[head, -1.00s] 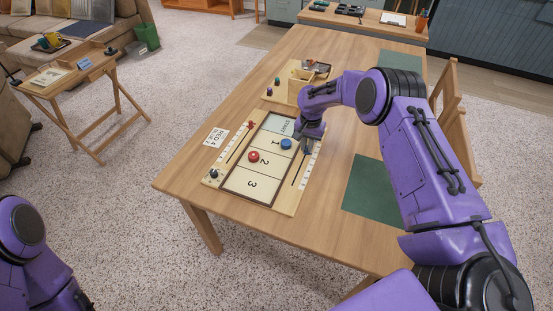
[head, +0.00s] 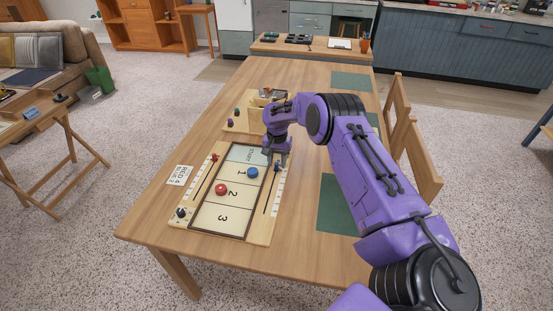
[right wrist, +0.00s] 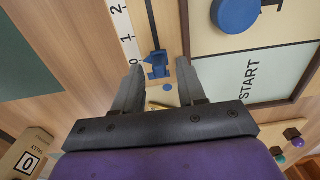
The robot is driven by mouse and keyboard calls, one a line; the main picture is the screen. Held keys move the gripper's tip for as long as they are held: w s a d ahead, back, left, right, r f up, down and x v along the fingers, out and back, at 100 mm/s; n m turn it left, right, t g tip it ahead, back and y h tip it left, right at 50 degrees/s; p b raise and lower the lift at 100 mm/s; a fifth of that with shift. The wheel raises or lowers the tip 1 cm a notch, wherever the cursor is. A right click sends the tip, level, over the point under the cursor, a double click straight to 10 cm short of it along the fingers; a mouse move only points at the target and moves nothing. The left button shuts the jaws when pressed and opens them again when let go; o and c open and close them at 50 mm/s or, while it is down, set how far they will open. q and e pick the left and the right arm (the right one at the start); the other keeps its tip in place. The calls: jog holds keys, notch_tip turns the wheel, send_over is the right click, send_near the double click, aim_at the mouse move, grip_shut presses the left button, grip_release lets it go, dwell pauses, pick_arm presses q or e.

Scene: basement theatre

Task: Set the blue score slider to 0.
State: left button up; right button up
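The blue score slider (head: 277,168) is on the right-hand track of the game board (head: 262,232), near the START end. In the right wrist view the blue slider (right wrist: 157,66) has its pointer close to the printed 0 of the number strip (right wrist: 122,28). My right gripper (head: 275,158) is low over this end of the track. In the right wrist view my right gripper (right wrist: 159,68) is open, one fingertip on each side of the slider, with a gap visible on both sides. My left gripper is out of view.
A red slider (head: 214,157) is on the left track. A red puck (head: 221,189) and a blue puck (head: 252,173) lie on the board. A score card (head: 180,175) lies left of it. A wooden tray (head: 238,125) with small pegs is just beyond. Green mats lie at right.

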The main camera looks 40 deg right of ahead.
jog(key=shift+a, duration=0.1)
jog(key=shift+r, duration=0.3)
notch_tip(320, 180, up, 10)
jog(key=b, duration=0.1)
